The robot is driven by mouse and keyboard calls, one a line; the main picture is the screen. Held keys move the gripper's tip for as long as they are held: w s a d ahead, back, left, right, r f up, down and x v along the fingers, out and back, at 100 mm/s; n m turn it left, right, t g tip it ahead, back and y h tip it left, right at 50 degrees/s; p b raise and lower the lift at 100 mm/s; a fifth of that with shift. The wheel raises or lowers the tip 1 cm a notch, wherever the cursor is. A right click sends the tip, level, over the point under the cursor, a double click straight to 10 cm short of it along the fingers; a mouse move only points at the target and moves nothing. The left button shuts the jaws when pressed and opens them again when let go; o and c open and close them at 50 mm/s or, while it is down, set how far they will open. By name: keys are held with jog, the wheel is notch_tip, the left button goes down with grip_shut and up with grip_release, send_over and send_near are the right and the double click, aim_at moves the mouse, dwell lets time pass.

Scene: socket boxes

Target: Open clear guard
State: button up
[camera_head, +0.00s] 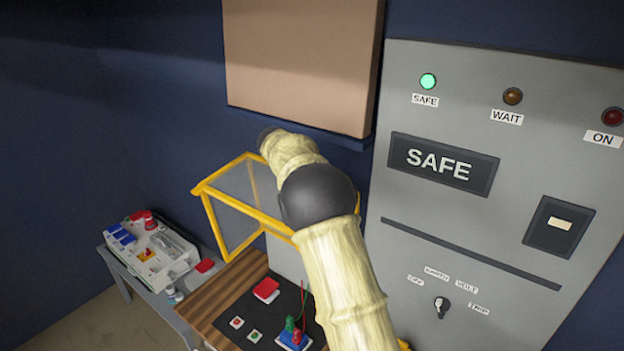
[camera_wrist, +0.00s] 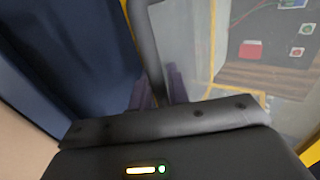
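The clear guard, a see-through panel in a yellow frame (camera_head: 222,225), stands above the rear left of the wooden-edged bench in the head view. Its yellow edging also shows in the wrist view (camera_wrist: 212,45). My arm hides the guard's right part. My gripper is hidden behind my arm in the head view. In the wrist view, my gripper's (camera_wrist: 160,88) purple-grey fingers are close to the clear panel. A dark bar (camera_wrist: 146,45) runs down between them. I cannot tell whether the fingers grip the bar or only stand around it.
A grey panel (camera_head: 400,300) with a lit green SAFE lamp (camera_head: 428,81) stands at right. A brown board (camera_head: 300,60) hangs on the blue wall. The bench (camera_head: 215,305) carries a red block (camera_head: 266,290) and small buttons. A side table at left holds a white device (camera_head: 155,255).

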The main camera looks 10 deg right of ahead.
jog(key=shift+d+f, duration=0.1)
jog(key=shift+f, duration=0.1)
jog(key=shift+s+a+r+b, duration=0.2)
jog(key=shift+a+r+b, duration=0.1)
jog(key=shift+r+b, duration=0.15)
jog(key=b+v, duration=0.4)
jog(key=v, duration=1.2)
jog(key=shift+s+a+r, duration=0.2)
jog(key=shift+a, duration=0.1)
jog(key=shift+d, duration=0.1)
